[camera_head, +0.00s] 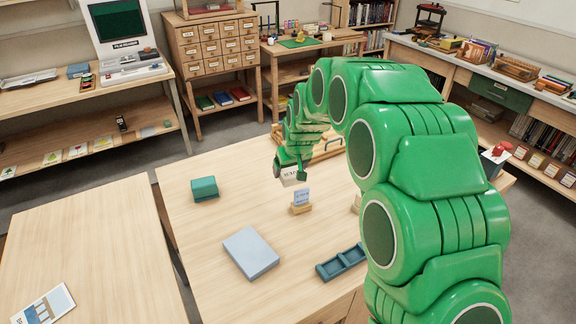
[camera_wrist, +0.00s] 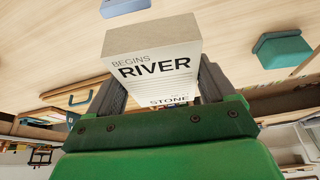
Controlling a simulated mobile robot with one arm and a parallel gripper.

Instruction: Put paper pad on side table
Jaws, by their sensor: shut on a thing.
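My gripper (camera_head: 296,171) is shut on the paper pad (camera_head: 290,181), a thick white block of sheets, and holds it over the large wooden table (camera_head: 200,262). In the wrist view the pad (camera_wrist: 153,62) sits between the two dark fingers of my gripper (camera_wrist: 160,88), with printed words such as "RIVER" and "STONE" facing the camera. A lower wooden table (camera_head: 95,245) stands at the left with a leaflet on it. I cannot tell which table is the side table.
A gap separates the two front tables. The left table is mostly clear.

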